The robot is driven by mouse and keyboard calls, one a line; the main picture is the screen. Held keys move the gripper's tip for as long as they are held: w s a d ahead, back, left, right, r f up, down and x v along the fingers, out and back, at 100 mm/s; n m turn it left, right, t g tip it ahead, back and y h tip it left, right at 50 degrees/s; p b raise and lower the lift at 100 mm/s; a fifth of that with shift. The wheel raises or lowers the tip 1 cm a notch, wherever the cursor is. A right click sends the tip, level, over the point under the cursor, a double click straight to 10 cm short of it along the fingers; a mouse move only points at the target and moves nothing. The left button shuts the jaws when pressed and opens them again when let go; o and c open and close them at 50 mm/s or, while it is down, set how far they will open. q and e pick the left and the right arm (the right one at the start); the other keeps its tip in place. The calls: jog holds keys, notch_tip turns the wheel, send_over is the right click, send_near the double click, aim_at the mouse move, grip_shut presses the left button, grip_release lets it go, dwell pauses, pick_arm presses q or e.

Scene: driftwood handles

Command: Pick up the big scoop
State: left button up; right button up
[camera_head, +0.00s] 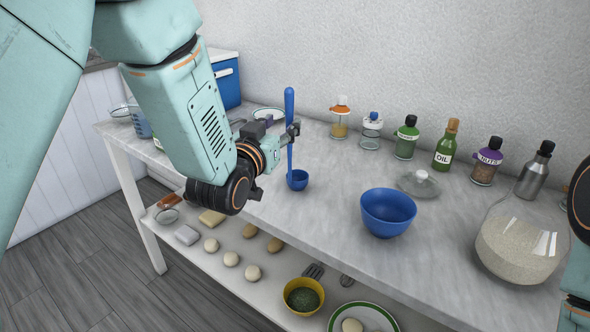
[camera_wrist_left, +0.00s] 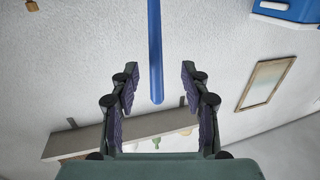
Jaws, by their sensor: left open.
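The big scoop (camera_head: 289,105) is blue, with a long upright handle and a small round bowl (camera_head: 297,180) at its foot, on the grey worktop. My left gripper (camera_head: 291,133) is at the upper part of the handle, with its jaws open. In the left wrist view the blue handle (camera_wrist_left: 155,45) runs down from the top edge and ends between the two spread fingers (camera_wrist_left: 159,80), with a gap on both sides. My right gripper is not in view; only part of my right arm shows at the right edge.
A blue bowl (camera_head: 388,212) and a glass jar of pale grains (camera_head: 520,245) stand right of the scoop. Several bottles and spice jars (camera_head: 407,138) line the wall. A lower shelf (camera_head: 255,293) holds a yellow bowl (camera_head: 303,297) and several round lumps.

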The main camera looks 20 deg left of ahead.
aim_at(289, 120)
pick_arm(q)
jog(key=w, duration=0.1)
jog(key=w+d, duration=0.1)
jog(key=w, duration=0.1)
jog(key=shift+w, duration=0.15)
jog(key=shift+w+a+f, duration=0.15)
jog(key=shift+w+a, duration=0.15)
jog(key=shift+w, duration=0.4)
jog(key=shift+s+d, duration=0.1)
jog(key=shift+d, duration=0.3)
jog(key=shift+c, duration=0.8)
jog(key=shift+a, duration=0.3)
jog(key=c, duration=0.6)
jog(key=shift+d, duration=0.2)
grip_shut()
